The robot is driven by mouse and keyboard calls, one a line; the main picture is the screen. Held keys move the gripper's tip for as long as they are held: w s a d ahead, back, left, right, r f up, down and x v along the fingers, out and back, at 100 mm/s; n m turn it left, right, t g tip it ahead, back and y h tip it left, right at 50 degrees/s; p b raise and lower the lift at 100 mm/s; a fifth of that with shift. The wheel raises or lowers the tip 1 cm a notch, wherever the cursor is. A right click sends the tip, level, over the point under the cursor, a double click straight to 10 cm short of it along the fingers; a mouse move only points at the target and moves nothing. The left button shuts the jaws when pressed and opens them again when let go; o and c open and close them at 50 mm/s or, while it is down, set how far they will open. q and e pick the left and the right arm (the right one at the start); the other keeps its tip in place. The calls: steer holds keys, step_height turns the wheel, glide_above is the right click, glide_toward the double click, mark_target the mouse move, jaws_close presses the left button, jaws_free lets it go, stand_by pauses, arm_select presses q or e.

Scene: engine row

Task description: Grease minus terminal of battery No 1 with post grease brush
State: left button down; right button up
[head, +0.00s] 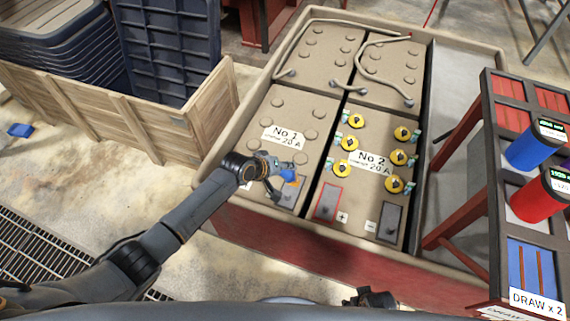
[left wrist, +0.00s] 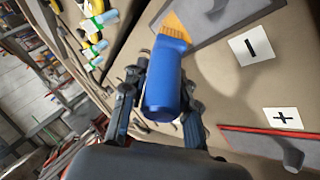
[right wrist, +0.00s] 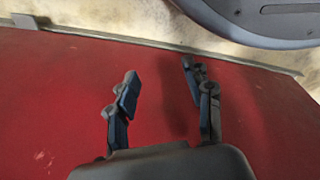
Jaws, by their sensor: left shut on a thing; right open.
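Battery No 1 (head: 290,110) is the near left tan battery in the tray. Its grey minus terminal plate (head: 290,197) is at its near right corner, partly covered by my gripper. My left gripper (head: 270,172) is shut on the post grease brush (head: 288,175), with a blue handle and orange bristles. In the left wrist view the brush (left wrist: 165,90) has its bristles over the edge of the grey plate (left wrist: 228,16), beside the minus label (left wrist: 250,47). I cannot tell if they touch. The post itself is not clear. My right gripper (right wrist: 157,85) is open and empty above a red surface.
Battery No 2 (head: 378,145), with several yellow caps, stands right of No 1. A rack (head: 480,110) with a blue and a red cylinder stands at the right. A wooden crate (head: 130,115) is at the left.

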arm_select(q)
steer(key=shift+s+a+p, duration=0.25)
steer(key=shift+s+p, duration=0.45)
steer(key=shift+s+a+p, duration=0.25)
steer(key=shift+s+p, duration=0.6)
arm_select(e)
steer(key=s+d+f, duration=0.1)
steer(key=s+f, duration=0.5)
steer(key=s, duration=0.3)
steer(key=shift+d+f+g, duration=0.25)
steer(key=shift+d+g, duration=0.05)
steer(key=shift+g, duration=0.1)
arm_select(q)
steer(key=shift+r, duration=0.15)
steer(key=shift+r+p, duration=0.9)
steer(key=shift+p, duration=0.15)
steer(key=shift+r+p, duration=0.3)
steer(key=shift+r, duration=0.05)
step_height(320, 180, up, 3)
steer(key=p, duration=0.3)
steer(key=shift+r+p, duration=0.15)
steer(key=shift+p, duration=0.2)
arm_select(e)
steer(key=s+d+r, duration=0.1)
steer(key=s+r, duration=0.2)
steer(key=s, duration=0.3)
steer(key=shift+s+d+r, duration=0.1)
